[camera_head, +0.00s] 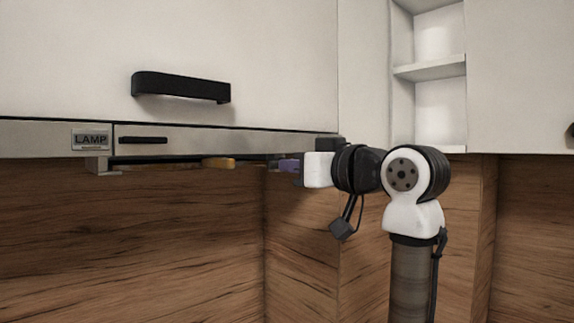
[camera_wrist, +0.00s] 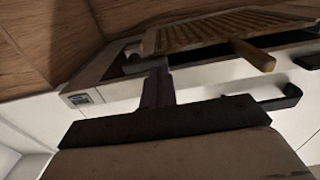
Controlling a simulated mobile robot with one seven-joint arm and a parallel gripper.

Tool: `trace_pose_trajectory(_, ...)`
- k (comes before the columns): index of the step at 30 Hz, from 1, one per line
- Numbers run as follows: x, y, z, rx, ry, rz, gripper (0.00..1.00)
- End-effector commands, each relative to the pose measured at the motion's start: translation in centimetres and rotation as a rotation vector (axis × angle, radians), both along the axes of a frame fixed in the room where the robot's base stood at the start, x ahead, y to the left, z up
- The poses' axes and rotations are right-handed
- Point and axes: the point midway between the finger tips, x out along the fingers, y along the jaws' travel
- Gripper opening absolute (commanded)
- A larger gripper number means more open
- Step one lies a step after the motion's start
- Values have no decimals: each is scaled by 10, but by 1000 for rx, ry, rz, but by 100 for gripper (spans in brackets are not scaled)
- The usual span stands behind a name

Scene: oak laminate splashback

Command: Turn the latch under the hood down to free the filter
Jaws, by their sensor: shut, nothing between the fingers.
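The amber latch (camera_head: 218,163) shows in the head view under the hood's front strip (camera_head: 210,143). In the wrist view the latch (camera_wrist: 253,55) is a rounded amber bar lying by the edge of the slatted filter (camera_wrist: 215,28). My gripper (camera_head: 283,165) is under the hood to the right of the latch in the head view, apart from it. In the wrist view my purple fingers (camera_wrist: 157,80) are together and empty, pointing towards the hood's underside. The latch's pivot is not clear in either view.
A black cabinet handle (camera_head: 181,87) sticks out above the hood strip. A LAMP label (camera_head: 91,139) and a small metal bracket (camera_head: 103,166) are at the left. The wooden splashback (camera_head: 130,240) stands behind. Open shelves (camera_head: 430,72) are at the right. Room below the hood is free.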

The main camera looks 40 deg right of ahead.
Motion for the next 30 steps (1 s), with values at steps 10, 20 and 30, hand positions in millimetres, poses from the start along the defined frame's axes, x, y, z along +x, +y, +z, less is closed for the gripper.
trace_pose_trajectory(10,1,0,0,0,0,0,0)
trace_pose_trajectory(20,6,1,0,0,0,1,0)
trace_pose_trajectory(30,14,1,0,0,0,1,0)
